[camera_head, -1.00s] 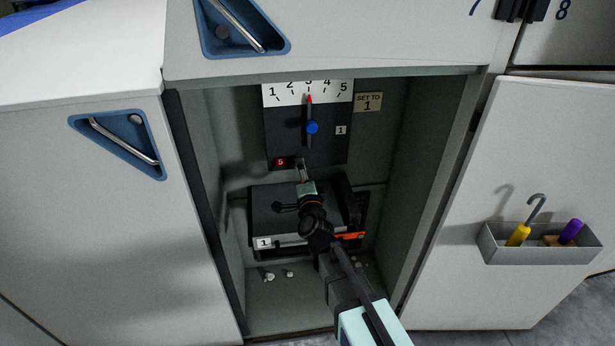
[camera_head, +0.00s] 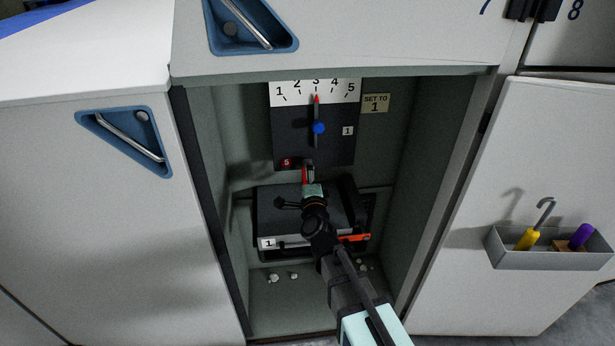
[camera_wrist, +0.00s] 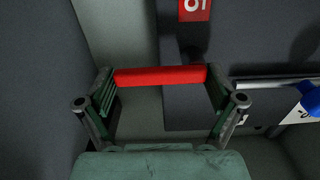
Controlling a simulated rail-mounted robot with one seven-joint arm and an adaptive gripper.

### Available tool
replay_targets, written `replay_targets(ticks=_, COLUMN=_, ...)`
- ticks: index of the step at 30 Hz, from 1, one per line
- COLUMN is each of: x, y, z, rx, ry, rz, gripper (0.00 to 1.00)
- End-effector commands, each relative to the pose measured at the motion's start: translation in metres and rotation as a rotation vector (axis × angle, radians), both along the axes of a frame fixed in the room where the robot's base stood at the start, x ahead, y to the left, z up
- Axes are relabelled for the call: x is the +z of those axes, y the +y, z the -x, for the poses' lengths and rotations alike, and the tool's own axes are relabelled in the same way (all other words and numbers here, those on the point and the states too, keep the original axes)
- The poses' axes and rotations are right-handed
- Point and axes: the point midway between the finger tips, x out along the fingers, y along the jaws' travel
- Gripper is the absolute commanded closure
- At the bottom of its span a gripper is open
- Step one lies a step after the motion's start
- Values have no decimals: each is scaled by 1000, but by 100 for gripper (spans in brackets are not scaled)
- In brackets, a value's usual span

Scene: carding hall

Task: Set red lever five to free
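The red sign with a white 5 (camera_head: 286,162) is low on the left of the dark panel in the open cabinet. The red lever (camera_wrist: 160,76) is a bar across the middle of the wrist view; its narrow edge shows in the head view (camera_head: 305,176). My gripper (camera_head: 309,172) is at the lever, just right of and below the sign. Its fingers stand wide apart, one at each end of the red bar. I cannot tell whether they touch it. The lever's mount is hidden.
A dial with a blue knob (camera_head: 319,128) and a red-tipped pointer at 3 is above my gripper. A dark box labelled 1 (camera_head: 267,243) is below. Cabinet side walls are close on both sides. The open door (camera_head: 540,150) at right bears a tool tray (camera_head: 540,261).

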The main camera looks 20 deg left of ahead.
Motion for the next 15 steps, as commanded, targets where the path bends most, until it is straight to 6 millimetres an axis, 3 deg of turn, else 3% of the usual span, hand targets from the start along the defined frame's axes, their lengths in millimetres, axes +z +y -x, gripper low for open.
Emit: replay_targets(ticks=15, x=0, y=-4, z=9, rx=1, ry=-4, rz=6, gripper=0)
